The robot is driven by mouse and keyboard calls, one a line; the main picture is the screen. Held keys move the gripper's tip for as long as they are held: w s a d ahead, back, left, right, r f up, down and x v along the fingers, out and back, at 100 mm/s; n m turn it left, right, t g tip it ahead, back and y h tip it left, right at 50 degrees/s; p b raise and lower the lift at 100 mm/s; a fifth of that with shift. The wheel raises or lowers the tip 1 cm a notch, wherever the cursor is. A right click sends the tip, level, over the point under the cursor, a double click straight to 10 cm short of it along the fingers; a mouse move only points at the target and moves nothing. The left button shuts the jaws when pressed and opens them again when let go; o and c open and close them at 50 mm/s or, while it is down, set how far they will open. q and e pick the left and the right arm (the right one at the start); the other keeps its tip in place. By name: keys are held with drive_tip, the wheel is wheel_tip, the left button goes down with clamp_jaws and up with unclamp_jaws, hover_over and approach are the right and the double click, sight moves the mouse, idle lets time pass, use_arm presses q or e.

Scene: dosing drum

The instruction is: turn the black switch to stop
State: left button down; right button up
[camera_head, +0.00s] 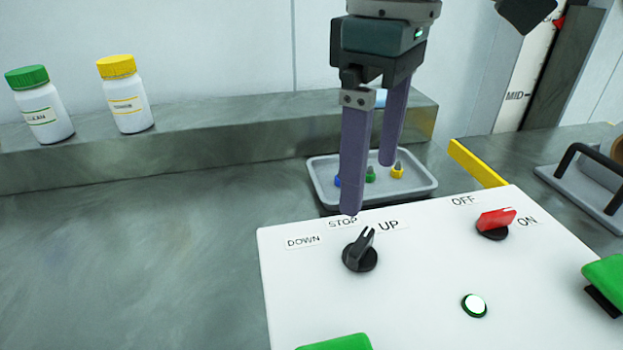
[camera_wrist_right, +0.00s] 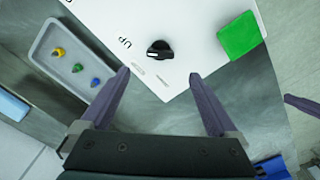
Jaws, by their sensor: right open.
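The black switch (camera_head: 360,252) is a round knob with a raised pointer on the white panel (camera_head: 420,290). Its pointer leans up and slightly right, between the STOP label (camera_head: 343,222) and the UP label (camera_head: 389,226). The DOWN label (camera_head: 303,241) is to its left. My right gripper (camera_head: 369,188) is open and empty above the panel's back edge, its purple fingers pointing down. In the right wrist view, the switch (camera_wrist_right: 160,50) lies ahead of the gap between the fingertips (camera_wrist_right: 160,74), untouched. A purple finger (camera_wrist_right: 302,104) at the right edge appears to be my left gripper's.
A red switch (camera_head: 495,222) with OFF and ON labels, a white button (camera_head: 474,305) and green blocks (camera_head: 605,270) are on the panel. A grey tray (camera_head: 325,182) with small coloured pieces stands behind. Two bottles (camera_head: 125,95) stand on a ledge. The left counter is clear.

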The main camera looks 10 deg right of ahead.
sight(363, 240)
use_arm(q)
drive_tip(key=shift+d+f+b, duration=0.2)
drive_tip(key=shift+f+b, duration=0.3)
use_arm(e)
wheel_tip(363, 240, down, 9)
drive_tip(key=shift+s+f, duration=0.1)
drive_tip(key=shift+f, duration=0.05)
drive_tip(key=shift+c, duration=0.2)
use_arm(q)
drive_tip(key=shift+a, duration=0.15)
use_arm(e)
drive_tip(key=c, duration=1.3)
drive_tip(key=shift+c, duration=0.2)
